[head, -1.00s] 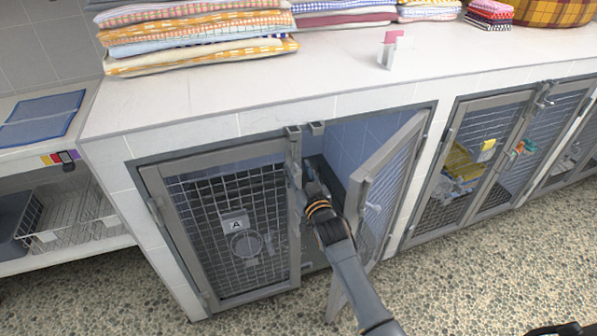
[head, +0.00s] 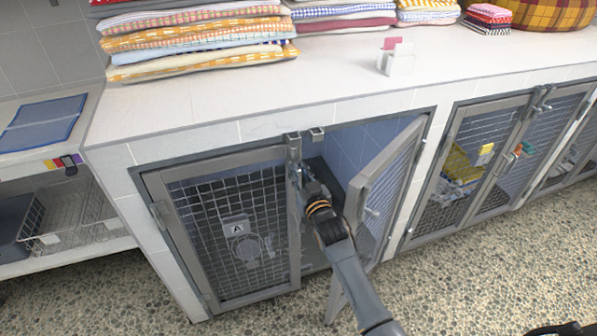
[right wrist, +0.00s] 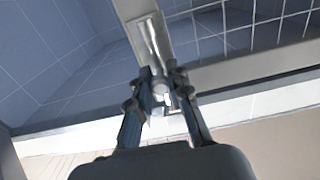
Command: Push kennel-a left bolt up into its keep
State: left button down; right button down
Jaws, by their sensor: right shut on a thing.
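Kennel A's left door (head: 222,195) is a grey mesh door with an "A" tag, closed in its frame. Its left bolt (right wrist: 152,42) is a silver rod on a plate in the right wrist view. In the head view it is on the door's right upright, partly hidden by my gripper. The left keep (head: 293,137) is a grey bracket on the frame's top edge, just above the bolt. I cannot tell whether the rod's tip is inside it. My right gripper (right wrist: 162,92) is shut on the bolt's knob. My left gripper is not in view.
Kennel A's right door (head: 385,185) stands swung open, close to the right of my right arm. A second keep (head: 317,133) is beside the first. The white counter (head: 235,95) above holds folded towels (head: 195,40) and a small card holder (head: 397,60).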

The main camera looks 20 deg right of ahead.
notch_tip(320, 180, up, 2)
jog(key=shift+r, duration=0.1)
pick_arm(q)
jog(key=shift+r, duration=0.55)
pick_arm(e)
jog(key=c, duration=1.2)
grip_release()
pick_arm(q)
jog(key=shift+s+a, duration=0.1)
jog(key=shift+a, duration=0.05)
pick_arm(e)
jog(key=shift+s+f, duration=0.1)
jog(key=shift+f, duration=0.15)
jog(key=shift+s, duration=0.3)
jog(key=s, duration=1.1)
jog(key=shift+s+d+r, duration=0.1)
jog(key=shift+s+d, duration=0.05)
jog(key=shift+d, duration=0.1)
